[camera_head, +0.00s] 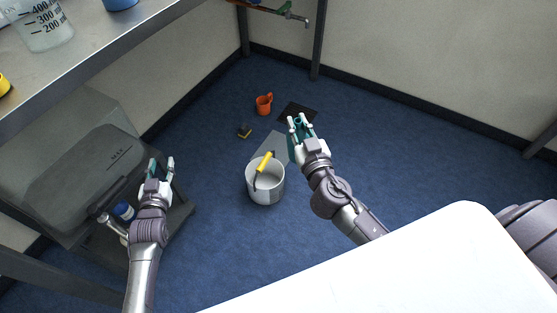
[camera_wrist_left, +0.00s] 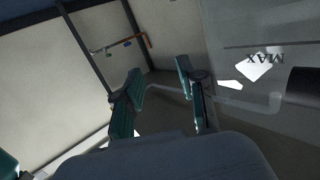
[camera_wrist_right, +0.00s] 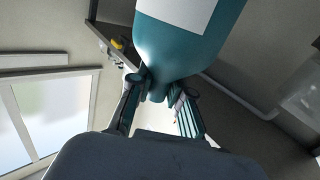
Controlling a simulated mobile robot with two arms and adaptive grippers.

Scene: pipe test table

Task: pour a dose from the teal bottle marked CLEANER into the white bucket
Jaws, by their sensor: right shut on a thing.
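The teal bottle (camera_wrist_right: 192,32) fills the top of the right wrist view. Part of its pale label shows, but no lettering is readable. My right gripper (camera_wrist_right: 162,92) is shut on its narrow end. In the head view the right gripper (camera_head: 300,122) is above the floor, right of and beyond the white bucket (camera_head: 266,190), and mostly hides the bottle (camera_head: 291,147). The bucket stands upright on the floor with a yellow-handled tool (camera_head: 264,161) in it. My left gripper (camera_head: 163,167) is open and empty, left of the bucket; it also shows in the left wrist view (camera_wrist_left: 158,85).
A grey tank marked MAX (camera_head: 85,180) stands at the left, with a blue container (camera_head: 123,211) near it. A bench (camera_head: 85,45) holds a beaker (camera_head: 45,25). An orange mug (camera_head: 264,104), small sponge (camera_head: 244,131) and dark mat (camera_head: 298,112) lie on the floor. A white surface (camera_head: 410,265) is in front.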

